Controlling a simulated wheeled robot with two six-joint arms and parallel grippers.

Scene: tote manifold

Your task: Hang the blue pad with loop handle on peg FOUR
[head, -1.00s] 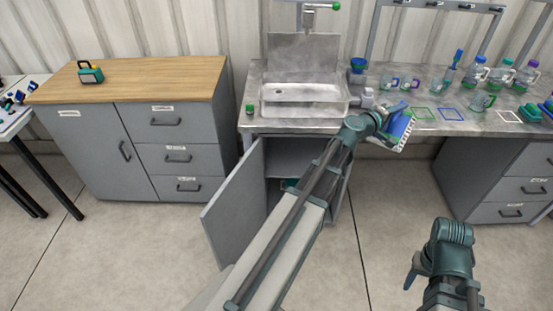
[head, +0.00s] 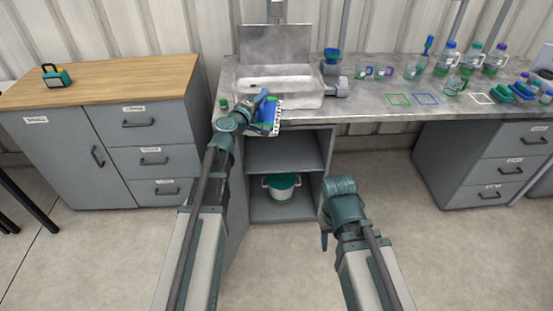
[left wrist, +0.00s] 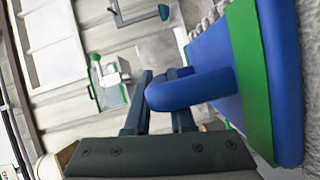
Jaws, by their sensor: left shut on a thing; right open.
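The blue pad (head: 266,113) has a green band, a pale fringed edge and a blue loop handle. It is held in front of the sink's lower left edge. My left gripper (head: 258,103) is shut on the loop handle (left wrist: 190,90), with its fingers at the loop in the left wrist view. The pad (left wrist: 290,80) fills the right side of that view, tilted. My right gripper (head: 324,241) is low in front of the open cabinet, open and away from the pad. No peg or peg label is visible now; only rack posts (head: 345,25) show at the top.
The sink (head: 278,88) and faucet stand behind the pad. Several bottles, mugs and coloured outlines cover the counter (head: 365,100) to the right. The cabinet below is open, with a pot (head: 281,186) inside. A wooden-topped drawer unit (head: 130,75) stands left. The floor between is clear.

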